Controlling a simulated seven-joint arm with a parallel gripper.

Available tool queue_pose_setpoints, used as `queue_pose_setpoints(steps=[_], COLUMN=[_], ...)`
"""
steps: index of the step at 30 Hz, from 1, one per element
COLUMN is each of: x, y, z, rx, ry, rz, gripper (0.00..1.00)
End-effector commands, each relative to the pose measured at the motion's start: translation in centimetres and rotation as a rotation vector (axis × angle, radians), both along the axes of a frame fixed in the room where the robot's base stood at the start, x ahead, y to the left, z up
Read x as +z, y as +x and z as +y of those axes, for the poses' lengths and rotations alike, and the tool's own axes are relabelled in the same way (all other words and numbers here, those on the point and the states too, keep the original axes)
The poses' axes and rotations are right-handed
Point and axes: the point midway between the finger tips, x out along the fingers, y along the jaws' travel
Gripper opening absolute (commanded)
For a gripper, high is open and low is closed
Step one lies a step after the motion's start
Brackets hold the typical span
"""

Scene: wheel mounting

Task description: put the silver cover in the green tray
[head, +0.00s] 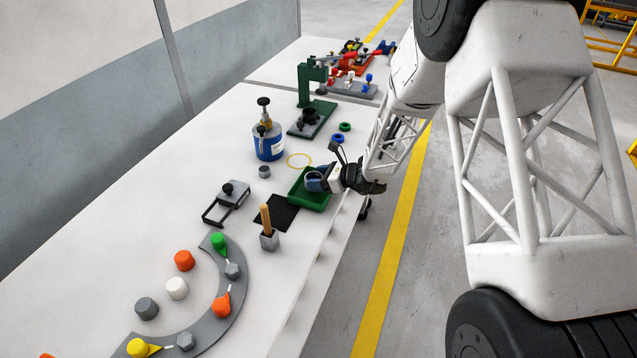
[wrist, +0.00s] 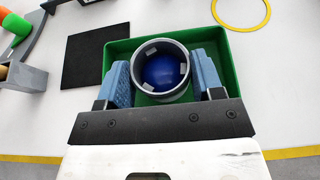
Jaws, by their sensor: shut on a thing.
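The silver cover (wrist: 160,71) is a round grey cup, its open mouth facing the wrist camera and showing a blue inside. My gripper (wrist: 161,80) is shut on it, with a blue finger pad on each side. The green tray (wrist: 116,54) is directly below and around the cover in the wrist view. In the head view, my gripper (head: 318,181) is over the green tray (head: 303,199), and the fingers mostly hide the cover. I cannot tell whether the cover touches the tray floor.
A black mat (head: 276,213) lies beside the tray, with a wooden-handled tool in a grey block (head: 269,240) near it. A yellow ring (head: 299,160), a blue canister (head: 268,142) and a small grey cylinder (head: 264,171) stand behind. The table's front edge is close to the tray.

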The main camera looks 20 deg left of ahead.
Motion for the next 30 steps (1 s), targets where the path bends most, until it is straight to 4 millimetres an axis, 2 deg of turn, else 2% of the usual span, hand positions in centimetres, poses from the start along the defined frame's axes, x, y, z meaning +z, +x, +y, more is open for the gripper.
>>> queue_pose_setpoints(steps=[6,20,21,26,30], x=[-1.7,-2.1,-2.1,-2.1,-2.1], y=[0.0,0.0,0.0,0.0,0.0], z=[0.0,0.0,0.0,0.0,0.0], rx=[0.0,0.0,0.0,0.0,0.0], ry=[0.0,0.0,0.0,0.0,0.0], rz=[0.0,-0.001,-0.001,-0.001,-0.001], gripper=[0.28,0.28,0.62,0.86,0.86])
